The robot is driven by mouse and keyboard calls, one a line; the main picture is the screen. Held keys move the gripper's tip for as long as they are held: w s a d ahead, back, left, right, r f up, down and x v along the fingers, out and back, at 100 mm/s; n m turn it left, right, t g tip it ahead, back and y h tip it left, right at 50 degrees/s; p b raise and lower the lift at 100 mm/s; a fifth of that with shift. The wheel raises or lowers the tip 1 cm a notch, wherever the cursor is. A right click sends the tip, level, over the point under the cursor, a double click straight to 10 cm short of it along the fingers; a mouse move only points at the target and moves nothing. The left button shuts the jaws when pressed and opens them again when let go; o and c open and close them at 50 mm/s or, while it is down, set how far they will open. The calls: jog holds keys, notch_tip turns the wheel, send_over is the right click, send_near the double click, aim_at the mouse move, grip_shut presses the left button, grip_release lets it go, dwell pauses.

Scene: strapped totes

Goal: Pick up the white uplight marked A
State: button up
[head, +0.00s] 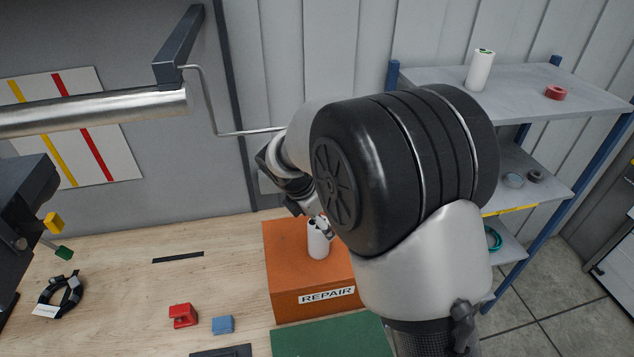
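A white cylinder, likely an uplight (317,243), stands upright on the orange box labelled REPAIR (283,285). A similar white cylinder (480,72) stands on the top shelf at the upper right, with a small dark and green mark on its top. I cannot read a letter A on either one. My gripper (323,228) is at the upper right side of the cylinder on the orange box. My arm hides much of the gripper, so I cannot tell whether its fingers are apart, closed, or touching the cylinder.
The grey shelf unit (425,75) holds a red tape roll (556,92) and other rolls lower down. On the wooden bench lie a red block (183,316), a blue block (222,325), a black strap loop (60,295) and a green mat (330,338). A metal roller (100,110) hangs upper left.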

aim_at(318, 246)
jog(key=shift+a+f+n, duration=0.2)
jog(key=shift+a+n, duration=0.1)
jog(key=shift+n, duration=0.1)
jog(key=x, duration=0.8)
jog(key=shift+s+a+f+b, duration=0.15)
jog(key=shift+a+f+b, duration=0.15)
jog(key=shift+f, duration=0.1)
jog(key=shift+s, duration=0.1)
jog(key=shift+c, duration=0.6)
jog(key=shift+r, duration=0.1)
jog(key=c, duration=1.5)
